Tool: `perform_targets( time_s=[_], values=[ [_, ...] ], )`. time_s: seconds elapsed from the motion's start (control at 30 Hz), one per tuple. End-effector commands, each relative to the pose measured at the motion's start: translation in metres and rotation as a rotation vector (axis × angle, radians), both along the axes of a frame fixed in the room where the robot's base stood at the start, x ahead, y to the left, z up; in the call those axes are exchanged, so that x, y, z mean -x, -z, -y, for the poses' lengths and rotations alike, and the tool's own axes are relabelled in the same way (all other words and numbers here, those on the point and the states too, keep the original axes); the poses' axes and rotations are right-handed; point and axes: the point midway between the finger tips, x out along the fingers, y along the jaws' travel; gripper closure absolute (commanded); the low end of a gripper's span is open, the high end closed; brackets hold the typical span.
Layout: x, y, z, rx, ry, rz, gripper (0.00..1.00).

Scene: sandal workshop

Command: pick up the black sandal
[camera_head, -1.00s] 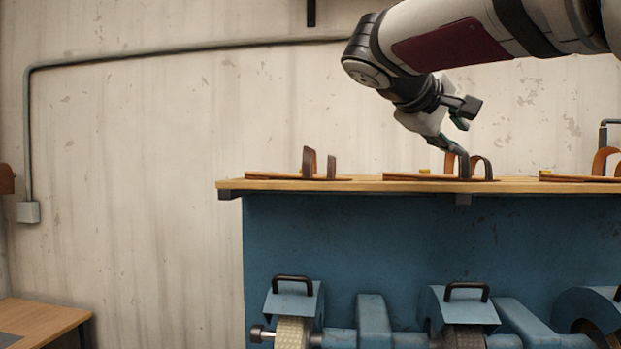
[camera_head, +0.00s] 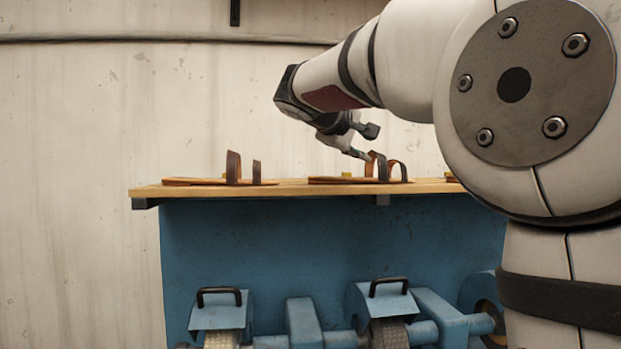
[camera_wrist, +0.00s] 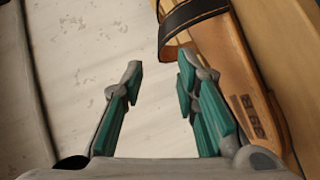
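A sandal with a dark strap (camera_wrist: 192,14) and a tan-brown sole (camera_wrist: 232,70) fills the upper right of the wrist view. In the head view a sandal (camera_head: 335,180) with two upright bands lies at the middle of the shelf, beside my gripper (camera_head: 360,154). In the wrist view my gripper (camera_wrist: 160,68) is open, with green-padded fingers apart and nothing between them. Its right finger overlaps the sandal's left edge in the picture; I cannot tell whether they touch. The bands look brown to dark in the head view.
Another sandal (camera_head: 205,182) lies to the left on the wooden shelf top (camera_head: 290,190). Small yellow things show behind the sandals. A pale wall (camera_head: 80,120) stands behind. Blue machinery (camera_head: 300,322) sits below the shelf. My arm covers the right side.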

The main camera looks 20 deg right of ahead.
Motion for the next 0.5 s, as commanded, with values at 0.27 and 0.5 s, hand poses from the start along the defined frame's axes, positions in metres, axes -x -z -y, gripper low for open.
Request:
perform_targets(
  time_s=[0.27,0.5],
  values=[
    [-0.02,0.01,0.031,-0.001,0.002,-0.002,0.72],
    [-0.023,0.012,0.035,-0.001,0.001,-0.001,0.72]
  ],
)
